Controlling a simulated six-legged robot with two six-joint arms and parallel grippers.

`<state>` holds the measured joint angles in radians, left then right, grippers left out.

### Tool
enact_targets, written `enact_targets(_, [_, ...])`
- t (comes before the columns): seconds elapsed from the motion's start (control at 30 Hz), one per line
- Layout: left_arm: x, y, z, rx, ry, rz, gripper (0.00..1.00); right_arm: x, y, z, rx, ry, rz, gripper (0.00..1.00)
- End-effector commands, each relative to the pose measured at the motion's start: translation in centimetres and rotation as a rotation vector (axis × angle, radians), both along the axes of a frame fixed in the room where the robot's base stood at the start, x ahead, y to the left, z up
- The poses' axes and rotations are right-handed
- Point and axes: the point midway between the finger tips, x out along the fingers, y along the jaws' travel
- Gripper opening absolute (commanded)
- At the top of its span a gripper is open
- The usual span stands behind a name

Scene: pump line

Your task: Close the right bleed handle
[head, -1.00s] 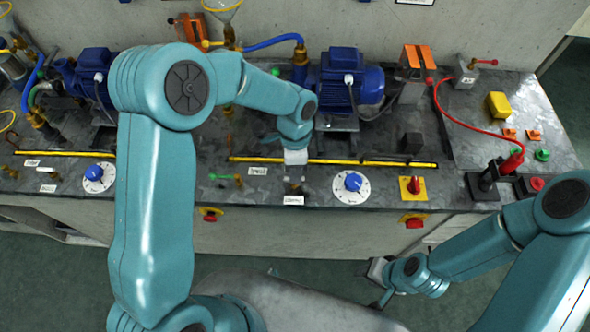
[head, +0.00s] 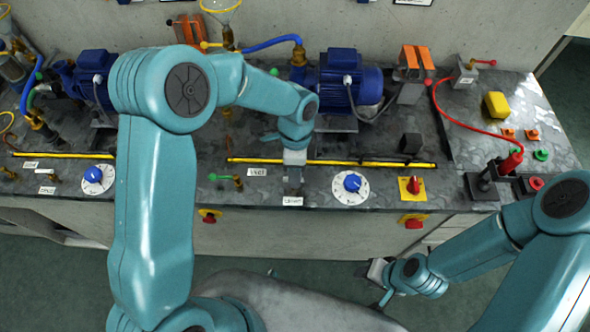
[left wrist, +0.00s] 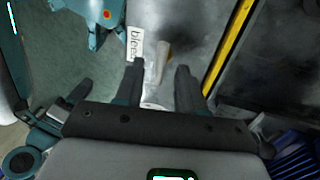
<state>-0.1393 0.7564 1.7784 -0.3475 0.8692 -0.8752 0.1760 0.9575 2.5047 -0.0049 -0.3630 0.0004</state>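A pale tan lever (left wrist: 160,66) shows in the left wrist view beside a white label reading "bleed" (left wrist: 135,44). My left gripper (left wrist: 158,76) is open, with one dark finger on each side of the lever's near end; I cannot tell whether either finger touches it. In the head view my left gripper (head: 294,180) points down at the bench just behind a white label (head: 292,201), and it hides the lever there. My right gripper (head: 376,280) hangs low in front of the bench, away from the lever; its fingers are not clear.
A green-ended valve handle (head: 226,179) lies left of my left gripper. A blue dial (head: 352,183) and a red switch on a yellow plate (head: 412,187) are to the right. A yellow strip (head: 350,163) and a blue pump motor (head: 345,83) are behind.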

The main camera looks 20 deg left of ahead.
Motion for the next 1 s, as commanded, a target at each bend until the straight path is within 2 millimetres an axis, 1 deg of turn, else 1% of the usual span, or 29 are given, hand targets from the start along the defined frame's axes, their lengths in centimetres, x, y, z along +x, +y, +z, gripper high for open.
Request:
enact_targets(0.17, [0.0,0.0,0.0,0.001,0.002,0.001,0.39,0.0,0.0,0.0,0.000,0.000,0.000,0.36])
enact_targets(0.27, [0.2,0.1,0.7,0.000,0.000,0.002,0.39,0.0,0.0,-0.1,0.000,0.000,0.000,0.36])
enact_targets(0.37, [0.5,0.1,2.3,0.000,-0.001,0.002,0.39,0.0,0.0,-0.3,0.000,0.000,0.000,0.36])
enact_targets(0.6, [1.7,0.4,8.6,-0.001,-0.004,0.001,0.39,0.0,0.0,-0.6,0.000,0.000,0.000,0.36])
enact_targets(0.7, [2.1,0.5,11.1,-0.002,-0.004,0.002,0.39,0.0,0.0,-0.7,0.000,0.000,0.000,0.36])
enact_targets(0.8, [2.5,0.6,13.2,-0.001,-0.002,0.000,0.39,0.0,0.0,-0.6,0.000,0.000,0.000,0.36])
enact_targets(0.9, [2.8,0.7,14.7,0.000,-0.002,0.000,0.39,0.0,0.0,-0.6,0.000,0.000,0.000,0.36])
enact_targets(1.0, [2.9,0.8,15.6,0.000,0.000,0.000,0.39,0.0,0.0,-0.6,0.000,0.000,0.000,0.36])
